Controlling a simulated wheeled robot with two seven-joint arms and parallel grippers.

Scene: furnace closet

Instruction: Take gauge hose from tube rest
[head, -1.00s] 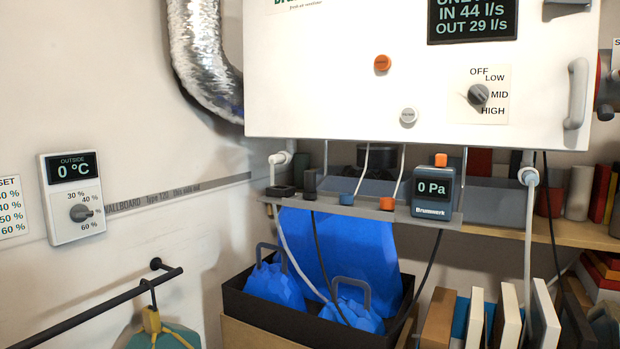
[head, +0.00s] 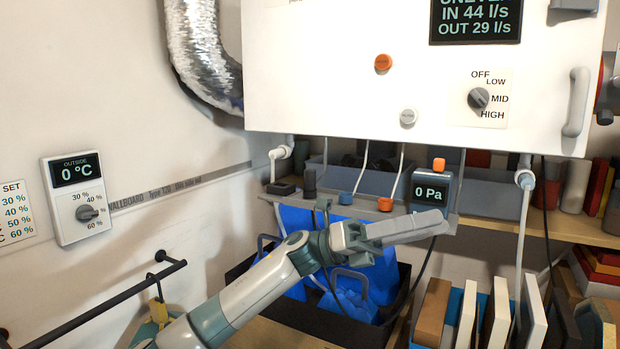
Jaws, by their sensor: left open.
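A grey rail (head: 300,198) under the white unit carries several fittings. A dark upright end piece (head: 309,180), which looks like the gauge hose's end, stands in it left of a blue cap (head: 345,198) and an orange cap (head: 385,204). A black hose (head: 425,265) hangs from the gauge (head: 432,190), which reads 0 Pa; much of its loop is hidden behind my left arm. My left gripper (head: 428,225) is open and empty, pointing right, just below the gauge and right of the end piece, apart from it. My right gripper is not in view.
The white unit (head: 330,85) overhangs the rail. A black tray (head: 240,285) with blue bags is below, behind my arm. A white pipe (head: 522,235) and several upright boards (head: 467,310) stand at the right. A black wall bar (head: 110,300) is at lower left.

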